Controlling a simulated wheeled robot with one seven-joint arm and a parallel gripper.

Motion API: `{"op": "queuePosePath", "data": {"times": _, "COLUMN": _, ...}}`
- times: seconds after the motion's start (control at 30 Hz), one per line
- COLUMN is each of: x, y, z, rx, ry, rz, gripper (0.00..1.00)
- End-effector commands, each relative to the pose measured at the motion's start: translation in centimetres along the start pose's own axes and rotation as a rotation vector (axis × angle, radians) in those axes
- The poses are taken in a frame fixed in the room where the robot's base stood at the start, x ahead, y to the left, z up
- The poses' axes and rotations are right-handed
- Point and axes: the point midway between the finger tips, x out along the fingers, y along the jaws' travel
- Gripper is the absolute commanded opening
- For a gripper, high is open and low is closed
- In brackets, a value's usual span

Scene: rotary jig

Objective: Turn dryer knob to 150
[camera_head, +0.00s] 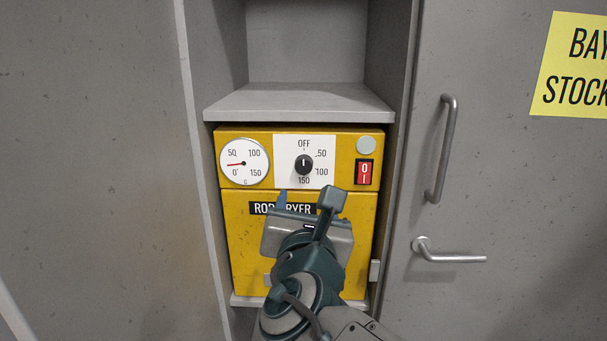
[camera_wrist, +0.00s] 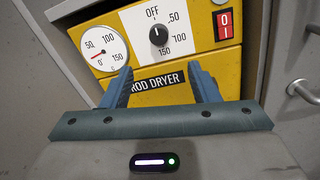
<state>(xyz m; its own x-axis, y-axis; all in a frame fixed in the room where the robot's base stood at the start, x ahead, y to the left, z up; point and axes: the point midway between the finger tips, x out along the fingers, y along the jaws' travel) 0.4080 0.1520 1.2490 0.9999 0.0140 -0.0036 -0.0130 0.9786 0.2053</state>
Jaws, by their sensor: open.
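The yellow rod dryer (camera_head: 360,237) stands in a grey cabinet bay. Its black knob (camera_head: 304,165) sits on a white dial plate (camera_head: 283,146) marked OFF, 50, 100 and 150. The white mark on the knob points up toward OFF. The knob also shows in the wrist view (camera_wrist: 159,36), above the fingers. My gripper (camera_head: 307,200) is open and empty, in front of the ROD DRYER label and below the knob, apart from it. In the wrist view its two blue fingers (camera_wrist: 165,80) stand apart on either side of the label.
A round gauge (camera_head: 244,162) is left of the dial, its red needle near 0. A red rocker switch (camera_head: 364,173) and a pale round lamp (camera_head: 366,145) are to the right. A grey shelf (camera_head: 300,103) juts out above. Door handles (camera_head: 441,150) are at the right.

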Motion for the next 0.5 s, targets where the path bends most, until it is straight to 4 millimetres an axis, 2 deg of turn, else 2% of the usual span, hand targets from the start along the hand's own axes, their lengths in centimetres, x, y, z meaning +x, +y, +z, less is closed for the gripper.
{"op": "queuePosePath", "data": {"times": 0.17, "x": 1.3, "y": 0.2, "z": 0.0, "rx": -0.015, "ry": -0.001, "rz": 0.007, "gripper": 0.55}}
{"op": "queuePosePath", "data": {"times": 0.5, "x": 6.6, "y": 0.2, "z": 0.1, "rx": -0.012, "ry": -0.001, "rz": 0.005, "gripper": 0.55}}
